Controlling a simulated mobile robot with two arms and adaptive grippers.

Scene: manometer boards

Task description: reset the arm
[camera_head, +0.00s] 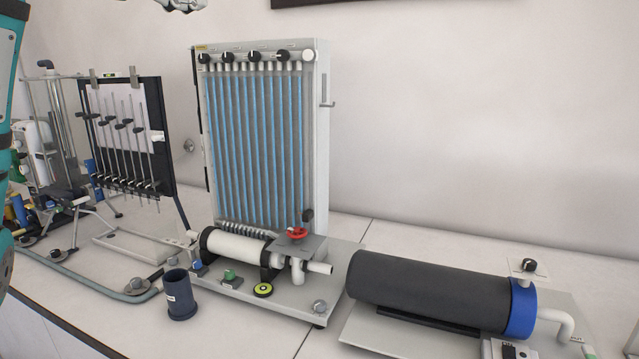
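A piece of my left gripper (182,5) shows at the top edge, high above the bench and well apart from everything on it. Most of it is cut off, so I cannot see whether it is open or shut. A teal link of my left arm stands at the left edge. My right arm and gripper are not in view. A tall manometer board (262,140) with blue columns stands upright on the bench, with a white cylinder (236,247) and a red valve handle (293,233) at its foot.
A smaller dark manometer board (127,135) stands at the left. A dark blue cup (180,294) stands in front of the tall board. A black cylinder with a blue end (430,290) lies at the right. The white bench (400,240) is bare behind it.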

